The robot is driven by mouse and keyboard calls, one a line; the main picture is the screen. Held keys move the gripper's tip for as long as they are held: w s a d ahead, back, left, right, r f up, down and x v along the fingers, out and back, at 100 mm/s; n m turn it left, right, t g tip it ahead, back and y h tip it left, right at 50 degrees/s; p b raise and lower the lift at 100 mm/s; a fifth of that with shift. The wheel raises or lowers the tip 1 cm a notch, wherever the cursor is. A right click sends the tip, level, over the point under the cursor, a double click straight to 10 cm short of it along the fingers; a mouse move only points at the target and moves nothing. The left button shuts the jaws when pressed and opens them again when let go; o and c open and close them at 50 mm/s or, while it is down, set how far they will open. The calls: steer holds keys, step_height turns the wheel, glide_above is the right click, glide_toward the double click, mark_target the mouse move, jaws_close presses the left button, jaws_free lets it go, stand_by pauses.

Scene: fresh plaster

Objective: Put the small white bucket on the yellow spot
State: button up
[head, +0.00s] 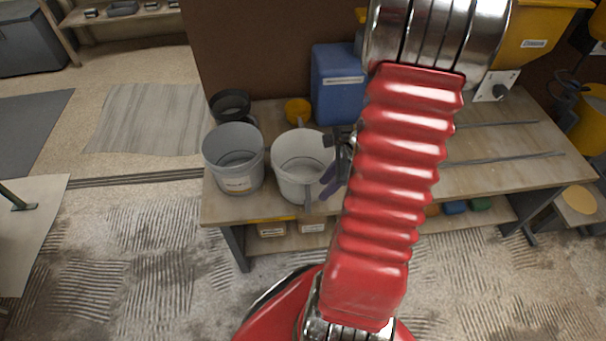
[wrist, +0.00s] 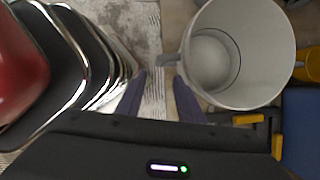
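The small white bucket (head: 290,185) stands upright near the front edge of the workbench, open at the top. It also shows in the wrist view (wrist: 262,85), seen from above into its empty inside, with a grey handle (wrist: 171,60) sticking out from its side. My gripper (wrist: 160,82) is open, its two dark purple fingers apart, with the handle just beyond the fingertips, near the right finger. In the head view my gripper (head: 318,185) is at the bucket's right front side, partly overlapping it. A pale yellow round patch (head: 580,199) shows at the far right; I cannot tell whether it is the yellow spot.
A larger grey bucket (head: 234,175) stands just left of the white one, with a black bucket (head: 230,104) behind it. A yellow cup (head: 298,109) and a blue container (head: 338,85) stand behind. The bench's right part (head: 500,170) is mostly clear, with thin rods.

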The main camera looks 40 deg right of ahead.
mark_target(310, 204)
steer(key=shift+x, duration=2.8)
steer(key=shift+f, duration=0.1)
steer(key=shift+a+x, duration=0.2)
steer(key=shift+x, duration=2.3)
steer(key=shift+c, duration=0.4)
jaws_close()
